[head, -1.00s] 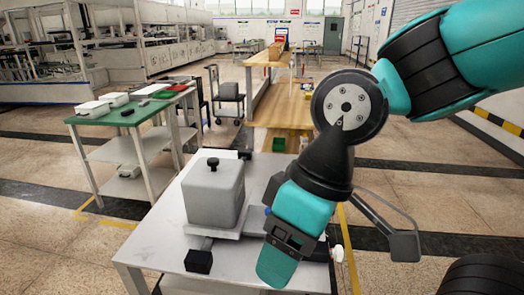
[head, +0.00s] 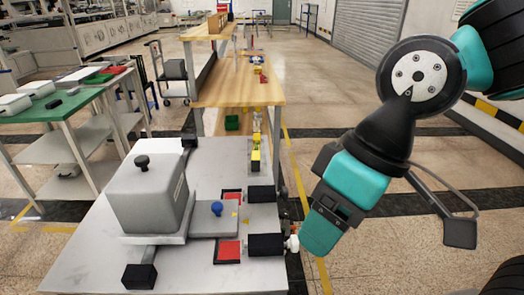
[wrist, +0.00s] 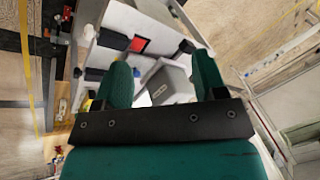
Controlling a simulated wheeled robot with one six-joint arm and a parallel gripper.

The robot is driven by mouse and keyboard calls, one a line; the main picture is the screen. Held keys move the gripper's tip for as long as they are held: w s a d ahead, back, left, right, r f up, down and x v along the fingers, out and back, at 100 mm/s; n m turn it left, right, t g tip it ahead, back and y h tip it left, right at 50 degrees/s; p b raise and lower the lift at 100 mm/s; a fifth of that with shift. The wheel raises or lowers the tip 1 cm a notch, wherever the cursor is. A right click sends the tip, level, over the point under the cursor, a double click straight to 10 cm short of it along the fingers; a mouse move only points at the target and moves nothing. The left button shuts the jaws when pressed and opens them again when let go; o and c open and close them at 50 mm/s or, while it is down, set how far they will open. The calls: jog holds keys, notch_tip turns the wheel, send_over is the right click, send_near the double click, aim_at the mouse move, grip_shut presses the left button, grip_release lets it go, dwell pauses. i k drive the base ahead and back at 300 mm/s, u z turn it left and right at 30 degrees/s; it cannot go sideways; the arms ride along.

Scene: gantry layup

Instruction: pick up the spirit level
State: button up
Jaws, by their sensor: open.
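I cannot pick out the spirit level for certain. A narrow yellow and black item (head: 255,158) stands at the far right edge of the grey table (head: 185,268) in the head view and may be it, but it is small. My gripper (head: 325,235) hangs over the right edge of that table, nearer to me than the yellow item and apart from it. In the wrist view its two teal fingers (wrist: 162,72) are spread with nothing held between them.
A large grey block with a black knob (head: 148,198) stands on the grey table. Beside it are a blue-knobbed plate (head: 214,220), red squares (head: 229,250) and black blocks (head: 265,244). A green-topped table (head: 60,108) is at left, a wooden bench (head: 235,92) behind.

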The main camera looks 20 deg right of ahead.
aim_at(257, 152)
jog(key=z, duration=1.65)
jog(key=i, duration=3.15)
jog(key=u, duration=4.15)
jog(key=i, duration=0.55)
jog(key=u, duration=0.05)
